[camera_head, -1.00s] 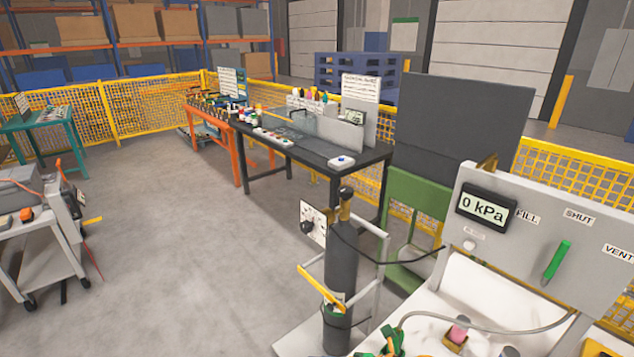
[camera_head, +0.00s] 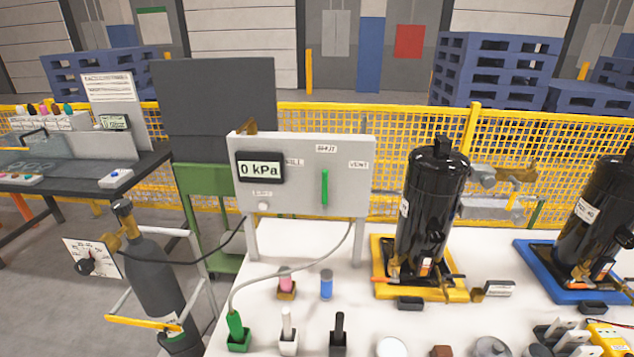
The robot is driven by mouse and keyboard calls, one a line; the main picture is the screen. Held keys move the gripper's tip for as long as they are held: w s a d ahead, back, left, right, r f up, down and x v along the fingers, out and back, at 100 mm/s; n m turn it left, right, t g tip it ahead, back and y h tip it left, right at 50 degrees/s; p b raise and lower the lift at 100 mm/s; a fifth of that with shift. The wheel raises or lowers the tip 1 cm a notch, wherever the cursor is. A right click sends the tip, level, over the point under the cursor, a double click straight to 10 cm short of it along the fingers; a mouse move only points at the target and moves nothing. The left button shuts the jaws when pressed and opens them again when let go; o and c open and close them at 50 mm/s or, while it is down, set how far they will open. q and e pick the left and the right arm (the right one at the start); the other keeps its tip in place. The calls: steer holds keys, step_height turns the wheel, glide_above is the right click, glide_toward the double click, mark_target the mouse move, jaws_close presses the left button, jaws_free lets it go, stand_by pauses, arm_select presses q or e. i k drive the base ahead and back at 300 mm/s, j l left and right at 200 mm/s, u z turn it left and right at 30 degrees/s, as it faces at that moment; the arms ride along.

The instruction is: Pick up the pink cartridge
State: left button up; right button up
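The pink cartridge (camera_head: 286,277) stands upright in a small brown holder (camera_head: 286,293) on the white tabletop, in front of the grey gauge panel. A blue cylinder (camera_head: 326,284) with a grey top stands just to its right. Neither of my grippers shows in the head view, so nothing of mine is seen at the cartridge.
A green-handled hose end (camera_head: 236,328), a white-handled item (camera_head: 288,332) and a black-handled one (camera_head: 338,335) stand in front. The panel (camera_head: 350,185) reads 0 kPa. A black compressor (camera_head: 430,215) sits on a yellow tray (camera_head: 382,276) to the right. A gas cylinder (camera_head: 152,280) stands left.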

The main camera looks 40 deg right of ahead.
mark_target(285, 281)
steer(key=z, duration=1.15)
